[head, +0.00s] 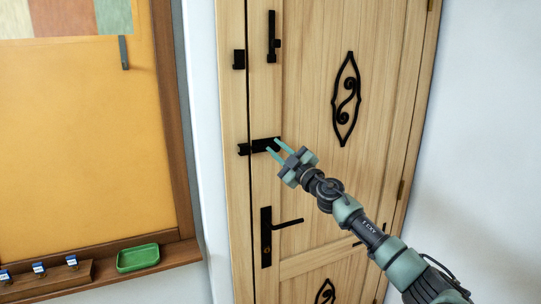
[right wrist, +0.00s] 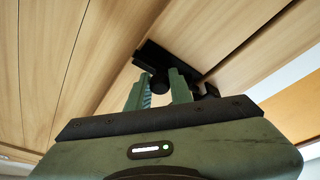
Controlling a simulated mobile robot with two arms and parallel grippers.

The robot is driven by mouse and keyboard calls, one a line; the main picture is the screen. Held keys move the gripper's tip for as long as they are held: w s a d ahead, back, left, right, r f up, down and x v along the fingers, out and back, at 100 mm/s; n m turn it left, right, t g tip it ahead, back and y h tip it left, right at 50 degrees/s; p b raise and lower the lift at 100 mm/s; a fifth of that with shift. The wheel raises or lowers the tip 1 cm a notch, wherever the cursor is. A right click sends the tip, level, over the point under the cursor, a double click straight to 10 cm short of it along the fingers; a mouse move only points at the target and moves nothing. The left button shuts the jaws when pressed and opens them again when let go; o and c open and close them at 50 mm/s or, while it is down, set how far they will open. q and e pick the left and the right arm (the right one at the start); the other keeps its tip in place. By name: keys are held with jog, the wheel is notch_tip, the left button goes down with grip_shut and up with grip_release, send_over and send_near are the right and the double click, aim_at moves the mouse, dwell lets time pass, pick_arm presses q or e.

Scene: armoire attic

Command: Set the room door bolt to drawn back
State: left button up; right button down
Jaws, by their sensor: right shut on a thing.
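The black door bolt (head: 259,145) lies horizontally on the wooden door (head: 308,190), near the door's left edge. Its left end meets a black keeper (head: 243,149) on the frame, and black metal seems to bridge the gap. My right gripper (head: 272,146) reaches in from the lower right, its green fingers at the bolt's right part. In the right wrist view, the fingers (right wrist: 158,82) are shut on the round dark bolt knob (right wrist: 159,84), below the bolt's plate (right wrist: 152,54). The knob is hidden in the head view. My left gripper is not in view.
A black lever handle (head: 267,238) sits below the bolt. A vertical black fitting (head: 272,37) and a separate catch (head: 239,60) are above it. An orange board (head: 85,150) with a green tray (head: 138,258) on its ledge is at left.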

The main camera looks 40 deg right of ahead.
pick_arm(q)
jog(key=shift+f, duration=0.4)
pick_arm(e)
jog(key=shift+s+d+r, duration=0.2)
jog(key=shift+d, duration=0.4)
jog(key=c, duration=1.3)
grip_release()
jog(key=shift+d, duration=0.1)
jog(key=shift+o, duration=0.2)
jog(key=shift+d+f, duration=0.1)
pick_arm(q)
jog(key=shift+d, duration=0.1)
pick_arm(e)
jog(key=shift+f, duration=0.1)
pick_arm(q)
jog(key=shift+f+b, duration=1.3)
jog(key=shift+b, duration=0.1)
pick_arm(e)
jog(key=d+v, duration=0.1)
jog(key=v, duration=0.7)
jog(key=shift+a, duration=0.45)
